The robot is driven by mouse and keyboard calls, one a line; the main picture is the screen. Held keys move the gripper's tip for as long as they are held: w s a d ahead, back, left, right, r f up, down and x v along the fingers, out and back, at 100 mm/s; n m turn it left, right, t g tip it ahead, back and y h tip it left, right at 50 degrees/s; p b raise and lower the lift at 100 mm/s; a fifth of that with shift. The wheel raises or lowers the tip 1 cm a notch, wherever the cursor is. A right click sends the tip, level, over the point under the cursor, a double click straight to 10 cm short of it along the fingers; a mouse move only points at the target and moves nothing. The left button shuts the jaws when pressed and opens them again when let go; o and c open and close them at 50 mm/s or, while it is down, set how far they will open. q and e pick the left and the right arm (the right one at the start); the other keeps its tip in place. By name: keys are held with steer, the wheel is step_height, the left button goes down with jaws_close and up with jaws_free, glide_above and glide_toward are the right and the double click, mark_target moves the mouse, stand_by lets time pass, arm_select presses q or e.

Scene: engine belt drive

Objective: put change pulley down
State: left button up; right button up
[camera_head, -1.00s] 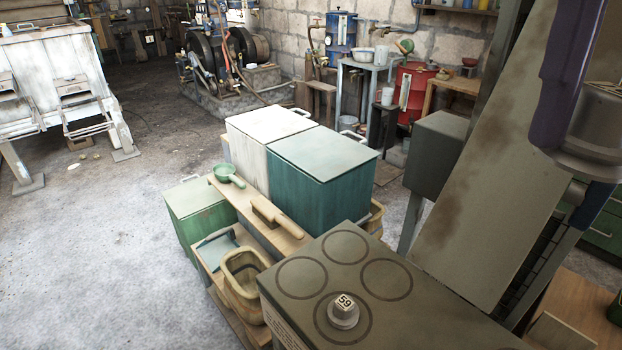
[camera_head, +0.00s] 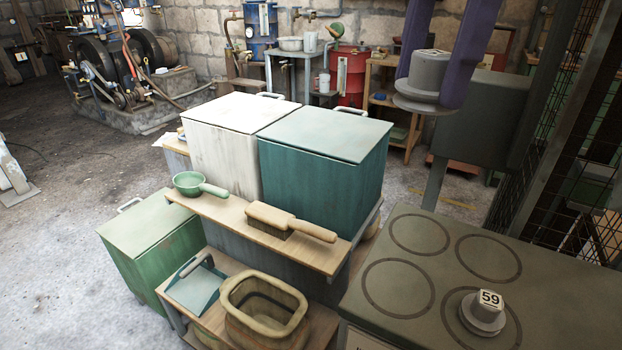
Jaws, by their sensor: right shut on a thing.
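The change pulley (camera_head: 427,77), a grey stepped part with a wide bottom flange, hangs between the two purple fingers of my right gripper (camera_head: 440,75) at the upper right. The gripper is shut on it and holds it upright in the air, beyond the grey-green stand top (camera_head: 458,247). The stand top has several dark ring outlines. A second grey pulley (camera_head: 483,312) with a tag reading 59 sits in the near right ring. The other rings, such as the far left one (camera_head: 419,234), are empty. My left gripper is not in view.
White (camera_head: 230,150) and teal (camera_head: 320,180) bins stand left of the stand. A wooden shelf in front of them holds a green scoop (camera_head: 190,183) and a brush (camera_head: 290,222). A yellowish tub (camera_head: 265,310) is below. A wire mesh panel (camera_head: 560,150) rises at the right.

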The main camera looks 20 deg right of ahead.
steer(key=w+d+f+m+t+b, duration=0.1)
steer(key=w+d+f+m+b, duration=0.15)
steer(key=f+m+b, duration=0.45)
steer(key=m+b, duration=0.1)
steer(key=m, duration=0.3)
glide_above(396, 284)
steer(key=shift+h, duration=0.4)
steer(key=f, duration=1.7)
steer(key=shift+s+d+f, duration=0.1)
steer(key=shift+s+f, duration=0.1)
steer(key=shift+f, duration=0.2)
step_height(396, 284, down, 4)
steer(key=shift+f+b, duration=0.1)
steer(key=shift+b, duration=0.5)
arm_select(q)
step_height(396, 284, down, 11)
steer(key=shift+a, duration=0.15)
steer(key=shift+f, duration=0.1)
arm_select(e)
steer(key=shift+f, duration=0.1)
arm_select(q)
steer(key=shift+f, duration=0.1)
arm_select(e)
steer(key=o, duration=1.4)
steer(key=shift+o, duration=0.2)
